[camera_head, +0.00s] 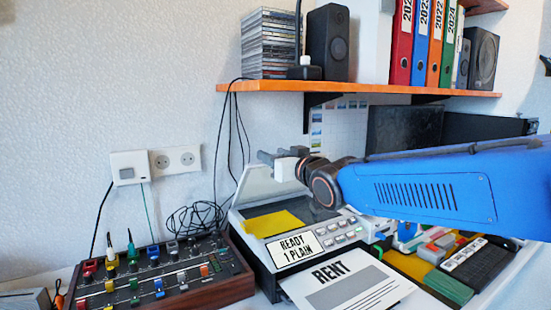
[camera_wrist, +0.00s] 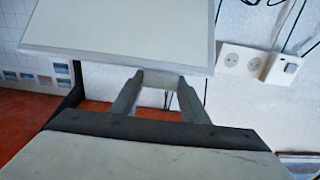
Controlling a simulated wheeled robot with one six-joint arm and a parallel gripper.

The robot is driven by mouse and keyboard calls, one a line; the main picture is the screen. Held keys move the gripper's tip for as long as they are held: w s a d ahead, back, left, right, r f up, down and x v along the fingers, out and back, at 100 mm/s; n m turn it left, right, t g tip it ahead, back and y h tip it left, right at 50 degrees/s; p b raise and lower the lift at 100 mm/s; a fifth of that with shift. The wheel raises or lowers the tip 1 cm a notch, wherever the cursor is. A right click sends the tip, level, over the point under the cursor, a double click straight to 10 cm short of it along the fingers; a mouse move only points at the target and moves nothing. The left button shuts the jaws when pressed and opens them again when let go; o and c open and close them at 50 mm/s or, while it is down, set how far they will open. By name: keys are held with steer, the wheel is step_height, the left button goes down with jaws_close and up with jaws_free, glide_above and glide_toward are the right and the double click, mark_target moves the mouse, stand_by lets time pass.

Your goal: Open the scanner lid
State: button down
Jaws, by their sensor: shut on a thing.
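The scanner (camera_head: 268,262) is a grey-white machine with a "READY 1 PLAIN" display and a row of buttons on its front. Its pale lid (camera_head: 258,186) is raised at the back and stands tilted up, with the bed below uncovered. My gripper (camera_head: 270,156) is at the upper edge of the raised lid. In the wrist view the lid (camera_wrist: 120,32) fills the upper part, and my gripper's two fingers (camera_wrist: 160,80) reach its edge and are shut on it at a small pale tab. The exact contact is partly hidden in the head view.
A yellow sheet (camera_head: 272,225) lies on the scanner bed. A "RENT" paper (camera_head: 345,285) sticks out in front. A mixer (camera_head: 160,285) stands at the left. An orange shelf (camera_head: 370,88) with binders, speakers and discs runs above my arm.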

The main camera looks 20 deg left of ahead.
steer(key=w+a+r, duration=0.4)
steer(key=w+a, duration=0.3)
steer(key=a, duration=0.1)
steer(key=shift+a+r, duration=0.2)
steer(key=shift+r, duration=0.2)
steer(key=shift+w, duration=0.1)
steer(key=c, duration=1)
jaws_free()
steer(key=shift+c, duration=0.2)
steer(key=v, duration=1.7)
steer(key=shift+d, duration=0.1)
steer(key=shift+d+f, duration=0.1)
